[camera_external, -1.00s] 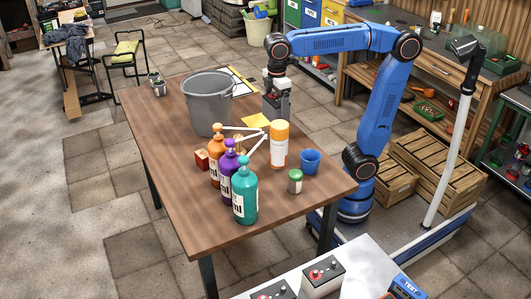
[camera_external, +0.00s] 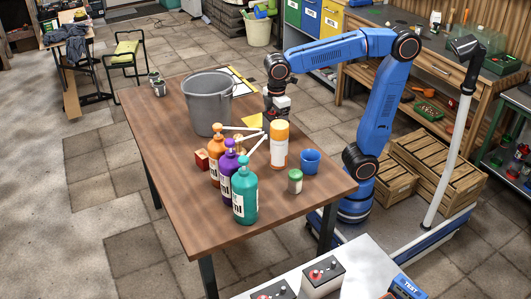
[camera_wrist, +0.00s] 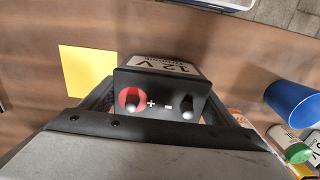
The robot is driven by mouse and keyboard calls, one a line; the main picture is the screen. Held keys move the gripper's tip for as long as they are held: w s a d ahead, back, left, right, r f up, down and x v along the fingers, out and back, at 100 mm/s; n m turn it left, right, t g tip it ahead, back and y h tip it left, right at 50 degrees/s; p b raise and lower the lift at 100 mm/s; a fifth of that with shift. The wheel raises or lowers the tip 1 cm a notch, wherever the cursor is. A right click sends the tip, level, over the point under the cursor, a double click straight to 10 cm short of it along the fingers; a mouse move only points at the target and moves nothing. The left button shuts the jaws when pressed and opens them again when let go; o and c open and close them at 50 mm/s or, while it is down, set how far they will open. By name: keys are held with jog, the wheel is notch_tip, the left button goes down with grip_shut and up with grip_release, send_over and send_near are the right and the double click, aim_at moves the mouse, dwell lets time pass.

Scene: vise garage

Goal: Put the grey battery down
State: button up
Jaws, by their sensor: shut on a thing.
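My gripper (camera_external: 277,103) is low over the right side of the wooden table, behind the orange-and-white spray can (camera_external: 279,146). In the wrist view, my gripper (camera_wrist: 160,103) is shut on the grey battery (camera_wrist: 175,82). The battery's dark top shows a red-ringed plus terminal and a minus terminal; its side carries a "12 V" label. In the external view the battery is mostly hidden behind the gripper and spray can. I cannot tell whether its underside touches the table (camera_external: 170,150).
A yellow sheet (camera_external: 254,121) lies close by the battery. The grey bucket (camera_external: 209,103) stands left of it. A blue cup (camera_external: 310,161), a green-lidded jar (camera_external: 295,181), several pump bottles (camera_external: 244,196) and white sticks crowd the near side. Other batteries (camera_external: 322,276) sit on the front surface.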

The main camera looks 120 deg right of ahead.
aim_at(276, 116)
jog(key=o, duration=1.9)
jog(key=shift+f, duration=0.1)
notch_tip(276, 116, up, 12)
jog(key=shift+r, duration=0.15)
